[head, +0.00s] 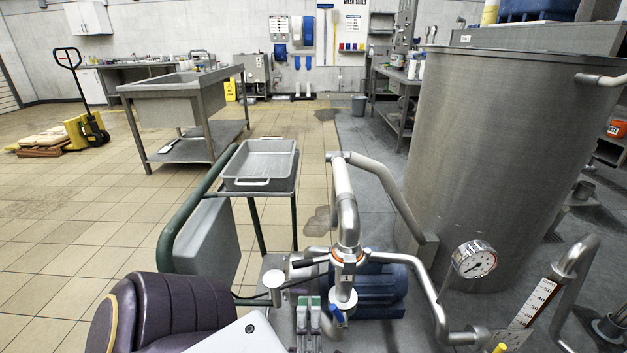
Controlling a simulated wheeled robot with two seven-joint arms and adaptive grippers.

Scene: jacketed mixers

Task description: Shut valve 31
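A steel pipe valve (347,256) with an orange ring stands at the lower middle of the head view, and a small tag (347,279) hangs below it, its full number not readable. A dark lever (309,262) reaches left from it. A smaller blue handle (337,313) sits lower on the same pipework. I cannot tell which handle belongs to valve 31. My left gripper (308,318) is low in the picture, left of the blue handle and below the lever, apparently apart from both. Its two fingers show close together, their opening unclear. My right gripper is not in view.
A large steel tank (500,160) fills the right side. A dial gauge (474,260), a bent pipe (385,185) and a blue motor (380,290) crowd the valve. A grey tray (259,182) on a green-legged cart stands behind on the left. Tiled floor is open further left.

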